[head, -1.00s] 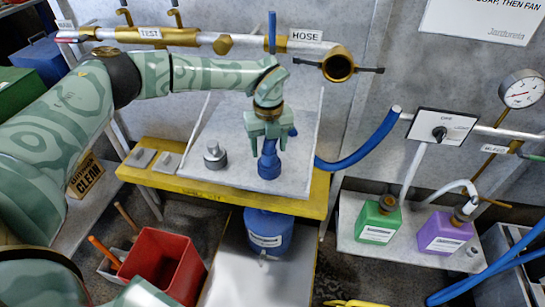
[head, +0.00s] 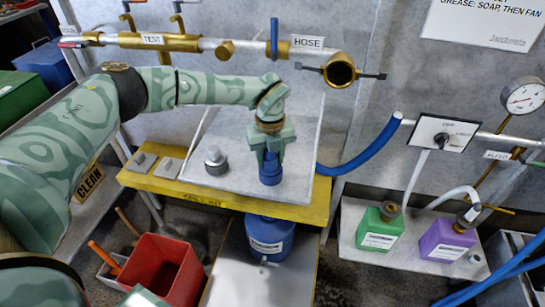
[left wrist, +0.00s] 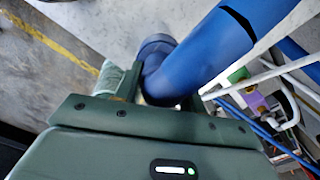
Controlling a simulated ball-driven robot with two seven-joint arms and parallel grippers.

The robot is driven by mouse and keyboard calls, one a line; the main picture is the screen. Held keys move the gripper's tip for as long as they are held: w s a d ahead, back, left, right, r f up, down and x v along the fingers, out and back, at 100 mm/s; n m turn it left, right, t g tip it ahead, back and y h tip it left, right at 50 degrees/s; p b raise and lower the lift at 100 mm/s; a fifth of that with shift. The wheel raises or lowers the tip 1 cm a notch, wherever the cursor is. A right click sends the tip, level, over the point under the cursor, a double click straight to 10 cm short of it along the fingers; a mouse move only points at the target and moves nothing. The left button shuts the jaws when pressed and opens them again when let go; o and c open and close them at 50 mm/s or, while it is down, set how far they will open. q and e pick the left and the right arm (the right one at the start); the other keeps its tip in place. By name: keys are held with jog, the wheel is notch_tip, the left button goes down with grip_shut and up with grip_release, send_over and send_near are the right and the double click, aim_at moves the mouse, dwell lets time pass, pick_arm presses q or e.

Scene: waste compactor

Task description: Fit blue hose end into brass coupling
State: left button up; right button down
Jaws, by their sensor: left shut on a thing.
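My left gripper (head: 268,155) points down over the grey board and is shut on a blue hose piece (head: 270,172) with a wider lower end. In the left wrist view this thick blue hose (left wrist: 205,55) bends between the fingers, carries a black band and runs off the top right; its wider collar lies left of the bend. Its inner end is hidden by the gripper. The brass coupling (head: 340,71), an open ring with dark side handles, sits at the pipe's right end, above and right of my gripper, apart from the hose. My right gripper is not in view.
A grey knob (head: 215,162) stands on the board left of my gripper. A yellow-edged bench (head: 310,212) carries the board. Another blue hose stretch (head: 365,148) curves up to a pipe. Green (head: 381,228) and purple (head: 448,238) bottles stand at right. A red bin (head: 162,270) is below left.

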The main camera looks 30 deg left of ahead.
pick_arm(q)
jog(key=shift+r, duration=0.3)
jog(key=shift+c, duration=0.5)
notch_tip(320, 180, up, 4)
jog(key=p, duration=0.4)
jog(key=shift+r, duration=0.25)
jog(key=shift+f, duration=0.1)
